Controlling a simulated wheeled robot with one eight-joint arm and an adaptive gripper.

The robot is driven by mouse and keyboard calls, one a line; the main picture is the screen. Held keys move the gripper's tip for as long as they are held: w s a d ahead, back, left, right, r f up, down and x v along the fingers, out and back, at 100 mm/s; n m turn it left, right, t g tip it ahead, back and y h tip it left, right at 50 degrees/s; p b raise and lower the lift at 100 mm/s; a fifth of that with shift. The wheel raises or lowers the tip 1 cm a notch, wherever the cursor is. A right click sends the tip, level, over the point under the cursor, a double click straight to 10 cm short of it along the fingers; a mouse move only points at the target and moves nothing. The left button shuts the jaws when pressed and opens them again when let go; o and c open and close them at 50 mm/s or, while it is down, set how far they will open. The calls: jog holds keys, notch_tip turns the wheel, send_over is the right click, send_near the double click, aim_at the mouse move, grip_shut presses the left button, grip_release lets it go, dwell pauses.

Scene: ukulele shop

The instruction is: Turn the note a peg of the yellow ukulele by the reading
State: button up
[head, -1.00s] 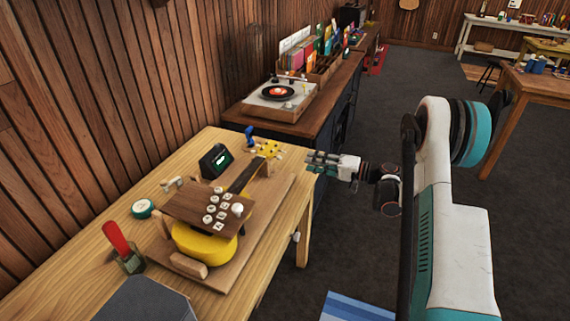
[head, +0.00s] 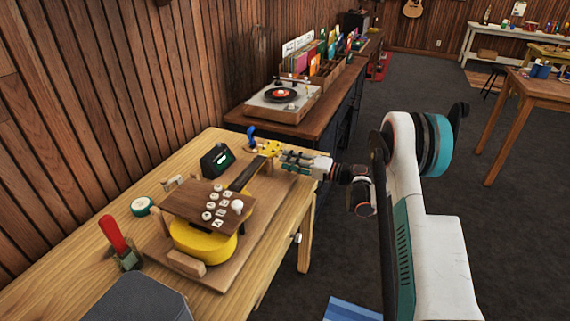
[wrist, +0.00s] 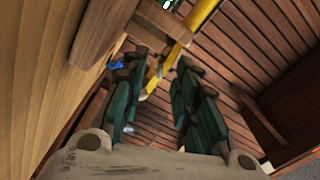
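The yellow ukulele (head: 207,240) lies on a wooden board on the workbench, its neck pointing to the back right. My gripper (head: 285,157) is right beside the headstock. In the wrist view its green fingers (wrist: 155,95) stand apart, open around the peg area; contact is unclear. A dark tuner (head: 216,159) with a green-lit display stands behind the neck.
A blue clamp-like tool (head: 251,134) stands by the headstock. A red-handled tool (head: 114,236), a green tape roll (head: 143,206) and a grey case (head: 137,299) sit on the bench's left and front. A turntable (head: 283,98) stands on the counter behind.

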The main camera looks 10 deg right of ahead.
jog(key=shift+x, duration=1.05)
grip_shut()
jog(key=shift+n, duration=1.5)
grip_release()
